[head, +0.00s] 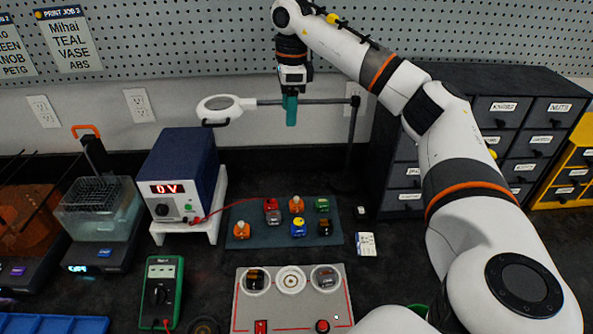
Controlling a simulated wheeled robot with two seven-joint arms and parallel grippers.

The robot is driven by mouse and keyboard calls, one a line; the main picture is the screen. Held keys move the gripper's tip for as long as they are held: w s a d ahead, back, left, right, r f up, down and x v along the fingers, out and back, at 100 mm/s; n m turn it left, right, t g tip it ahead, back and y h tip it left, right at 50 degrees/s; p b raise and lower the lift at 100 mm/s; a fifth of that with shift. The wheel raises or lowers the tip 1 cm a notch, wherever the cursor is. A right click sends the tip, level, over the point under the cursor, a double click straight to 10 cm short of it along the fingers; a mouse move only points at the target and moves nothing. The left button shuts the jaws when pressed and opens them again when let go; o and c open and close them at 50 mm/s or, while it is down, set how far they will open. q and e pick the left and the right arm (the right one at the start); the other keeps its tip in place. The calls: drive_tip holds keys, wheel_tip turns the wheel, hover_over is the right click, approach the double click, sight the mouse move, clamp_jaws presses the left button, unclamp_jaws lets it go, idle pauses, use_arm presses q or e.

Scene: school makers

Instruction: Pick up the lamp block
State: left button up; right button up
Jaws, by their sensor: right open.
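Several small blocks stand on a dark teal mat (245,213) in the middle of the table. Two are orange with a rounded top, one at the back (296,205) and one at the front left (241,230); I cannot tell for sure which block is the lamp block. A blue and yellow block (298,228), a green block (322,205), a dark block (324,228) and a grey-red block (272,217) stand near them. My right gripper (291,112) points down, empty and open, high above and behind the mat. My left gripper is out of view.
A grey board (280,311) with round sockets, two of them filled, lies in front of the mat. A power supply (178,175) stands left, a green multimeter (161,290) front left. A magnifier (220,108) on a stand (352,140) and drawers (520,140) are behind.

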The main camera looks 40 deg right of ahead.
drive_tip(key=b, duration=0.4)
hover_over(297, 198)
wheel_tip(297, 198, down, 6)
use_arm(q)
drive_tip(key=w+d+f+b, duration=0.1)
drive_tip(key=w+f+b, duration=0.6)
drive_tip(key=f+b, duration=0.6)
use_arm(e)
drive_tip(key=f, duration=1.2)
drive_tip(key=f+b, duration=0.1)
drive_tip(key=f, duration=0.5)
drive_tip(key=shift+s+a+f, duration=0.1)
drive_tip(key=shift+a+f, duration=0.15)
drive_tip(key=shift+f, duration=0.15)
drive_tip(key=shift+d+f+b, duration=0.2)
drive_tip(key=shift+f+b, duration=0.35)
drive_tip(key=shift+f, duration=2.35)
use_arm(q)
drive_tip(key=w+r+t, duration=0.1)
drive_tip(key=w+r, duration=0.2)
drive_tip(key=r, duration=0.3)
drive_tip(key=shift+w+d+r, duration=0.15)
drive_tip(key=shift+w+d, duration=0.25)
use_arm(e)
drive_tip(key=c, duration=1.1)
